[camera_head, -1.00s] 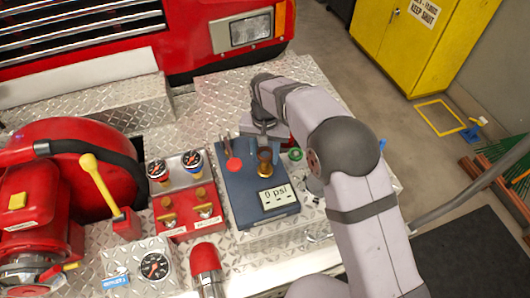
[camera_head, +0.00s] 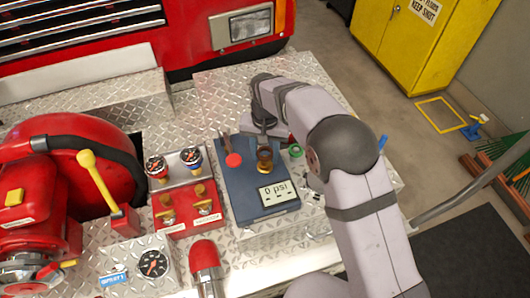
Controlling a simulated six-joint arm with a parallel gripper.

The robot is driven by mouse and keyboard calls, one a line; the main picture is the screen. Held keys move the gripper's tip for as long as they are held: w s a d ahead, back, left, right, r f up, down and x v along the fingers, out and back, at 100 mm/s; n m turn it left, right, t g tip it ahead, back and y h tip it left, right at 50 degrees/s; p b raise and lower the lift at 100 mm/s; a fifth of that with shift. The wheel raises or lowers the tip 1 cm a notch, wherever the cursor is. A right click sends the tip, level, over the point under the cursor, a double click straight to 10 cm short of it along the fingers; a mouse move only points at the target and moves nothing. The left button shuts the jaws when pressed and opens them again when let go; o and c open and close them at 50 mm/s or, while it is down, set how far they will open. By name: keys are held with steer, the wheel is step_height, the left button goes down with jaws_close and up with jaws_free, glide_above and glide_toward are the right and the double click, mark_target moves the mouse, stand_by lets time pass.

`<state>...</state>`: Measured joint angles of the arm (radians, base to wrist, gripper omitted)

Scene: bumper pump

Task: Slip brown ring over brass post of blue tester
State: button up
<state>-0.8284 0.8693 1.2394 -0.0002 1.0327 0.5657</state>
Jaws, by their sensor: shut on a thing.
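The blue tester (camera_head: 237,192) lies flat on the diamond-plate deck, its small display reading 0 psi. Its brass post (camera_head: 264,168) stands near its upper right part. The brown ring (camera_head: 264,153) shows at the top of the post, in line with it. At this size I cannot tell whether it is around the post or just above it. My gripper (camera_head: 264,142) reaches in from the upper right, just behind the post, and is shut on the brown ring. Its fingertips are small and partly hidden.
A red round piece (camera_head: 234,160) and dark prongs (camera_head: 226,140) are at the tester's upper edge. A green ring (camera_head: 296,152) lies to its right. A red valve panel (camera_head: 188,213) with gauges stands close on the left. A red-capped cylinder (camera_head: 205,262) stands in front.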

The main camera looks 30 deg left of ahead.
steer(key=shift+f+b, duration=0.8)
steer(key=shift+f, duration=1)
stand_by(1.4)
